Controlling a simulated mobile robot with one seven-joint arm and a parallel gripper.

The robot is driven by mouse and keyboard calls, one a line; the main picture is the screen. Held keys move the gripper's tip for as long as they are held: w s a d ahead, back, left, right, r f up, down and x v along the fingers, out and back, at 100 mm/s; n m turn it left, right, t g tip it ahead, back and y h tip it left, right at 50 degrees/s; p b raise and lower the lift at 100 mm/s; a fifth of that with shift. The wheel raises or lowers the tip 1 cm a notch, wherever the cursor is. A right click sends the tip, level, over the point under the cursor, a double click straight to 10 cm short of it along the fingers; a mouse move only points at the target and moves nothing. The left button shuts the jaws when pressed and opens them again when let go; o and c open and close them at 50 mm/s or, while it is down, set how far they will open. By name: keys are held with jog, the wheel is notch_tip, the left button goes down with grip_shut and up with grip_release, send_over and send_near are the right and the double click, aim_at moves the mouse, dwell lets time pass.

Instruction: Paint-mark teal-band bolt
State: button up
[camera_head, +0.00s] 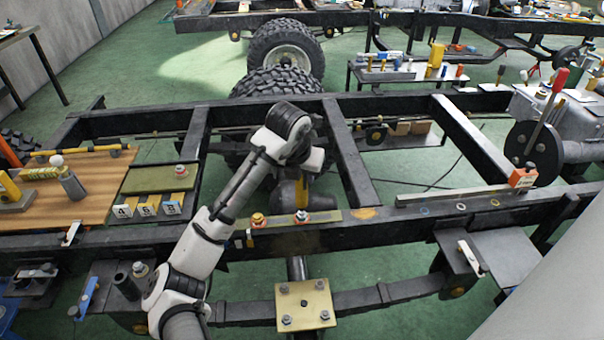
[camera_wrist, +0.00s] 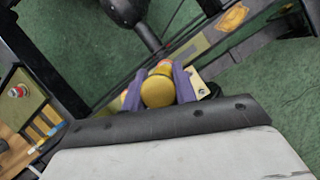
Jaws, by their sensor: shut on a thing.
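My gripper (camera_wrist: 159,84) shows in the wrist view with two purple-grey fingers closed on a yellow round-ended object, perhaps the paint marker (camera_wrist: 158,92). Red and orange show just beyond it; I cannot tell whether that belongs to it or to a bolt. In the head view my arm bends down over the near frame rail. Another red-ringed bolt (camera_head: 181,171) stands on a green pad at left. I cannot make out a teal band.
A square plate with corner bolts (camera_head: 304,304) is in front of the rail. A red-handled lever (camera_head: 546,113) stands at right. Green floor shows between the frame beams.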

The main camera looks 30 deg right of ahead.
jog(key=shift+f, duration=0.35)
dwell(0.8)
jog(key=shift+r, duration=0.15)
jog(key=shift+r+p, duration=0.55)
jog(key=shift+r, duration=0.35)
notch_tip(320, 180, up, 5)
jog(key=p, duration=0.3)
jog(key=shift+p, duration=0.4)
